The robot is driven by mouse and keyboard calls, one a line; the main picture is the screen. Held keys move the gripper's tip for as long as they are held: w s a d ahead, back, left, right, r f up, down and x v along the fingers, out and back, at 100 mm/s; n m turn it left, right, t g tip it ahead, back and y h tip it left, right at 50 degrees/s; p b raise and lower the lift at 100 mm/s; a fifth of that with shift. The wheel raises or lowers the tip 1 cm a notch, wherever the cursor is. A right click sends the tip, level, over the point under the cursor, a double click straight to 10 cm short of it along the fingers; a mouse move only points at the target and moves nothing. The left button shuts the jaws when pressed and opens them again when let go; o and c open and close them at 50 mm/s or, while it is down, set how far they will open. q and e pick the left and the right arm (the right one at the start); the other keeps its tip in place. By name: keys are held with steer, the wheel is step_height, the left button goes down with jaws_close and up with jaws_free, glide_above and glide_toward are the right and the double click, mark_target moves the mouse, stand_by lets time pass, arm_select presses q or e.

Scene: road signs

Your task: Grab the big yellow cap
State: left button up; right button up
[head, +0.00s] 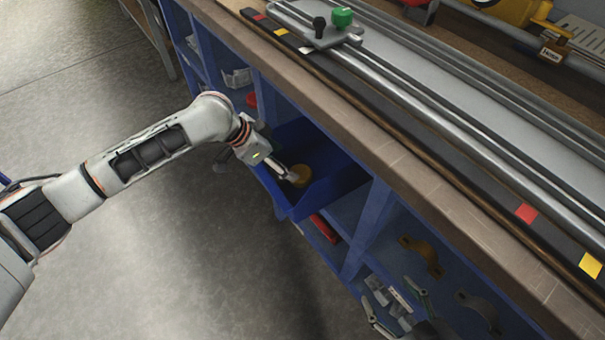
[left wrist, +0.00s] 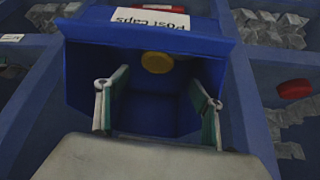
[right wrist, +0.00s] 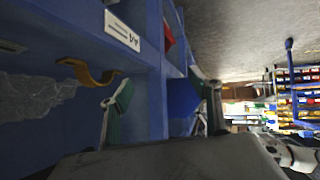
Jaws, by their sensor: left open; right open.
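The yellow cap (head: 301,175) is a round piece in a blue bin (head: 352,183) pulled partly out of the shelf under the workbench. The left wrist view shows the cap (left wrist: 157,62) near the labelled wall of the bin (left wrist: 190,40), which reads "Post caps". My left gripper (head: 287,172) reaches into the bin beside the cap. Its fingers (left wrist: 157,105) are open and spread, with nothing between them; the cap lies beyond their tips. My right gripper (head: 395,305) is low by the shelf front, open and empty in the right wrist view (right wrist: 163,95).
The workbench edge (head: 330,120) runs diagonally above the bin, with a metal rail on top. Shelf compartments hold brown brackets (head: 420,252), a red part (head: 325,228) and bagged pieces (head: 237,78). A bracket (right wrist: 88,72) is left of my right gripper. Open floor (head: 200,270) lies at left.

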mark_target(300, 172)
arm_select(q)
steer(key=b+x, duration=0.1)
steer(key=x, duration=0.2)
steer(key=shift+s+a, duration=0.15)
steer(key=b+x, duration=0.1)
steer(key=x, duration=0.1)
steer(key=s+b+x, duration=0.1)
steer(key=x, duration=0.1)
steer(key=shift+w+f, duration=0.15)
steer(key=shift+f, duration=0.2)
steer(key=shift+w+d+f, duration=0.2)
steer(key=shift+d, duration=0.1)
steer(key=shift+w+r, duration=0.15)
steer(key=shift+r, duration=0.2)
steer(key=c, duration=0.9)
arm_select(e)
steer(key=a, duration=0.1)
steer(key=w+a+r, duration=0.1)
steer(key=a+y, duration=0.1)
steer(key=shift+w+a+r+m+t, duration=0.1)
steer(key=shift+w+r+m+t, duration=0.05)
steer(key=shift+r+m+t, duration=0.2)
